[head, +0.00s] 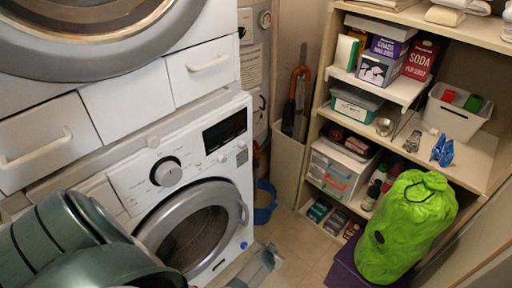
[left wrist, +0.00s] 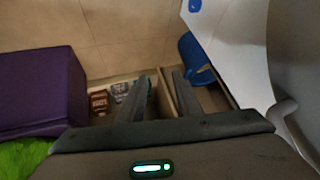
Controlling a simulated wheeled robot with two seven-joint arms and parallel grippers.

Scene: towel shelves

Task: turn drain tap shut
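I cannot make out the drain tap in either view. My left gripper (head: 262,262) is low in front of the washer door, short of the bucket. In the left wrist view its two fingers (left wrist: 163,76) are apart with nothing between them. My right gripper is in neither view.
The front-loading washer (head: 232,130) stands left of the alcove. A tall beige bin (head: 290,160) with umbrellas stands right of the bucket, beside loaded shelves (head: 350,125). A green bag (head: 408,228) sits on a purple box (head: 345,272). The floor (head: 295,240) between is clear.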

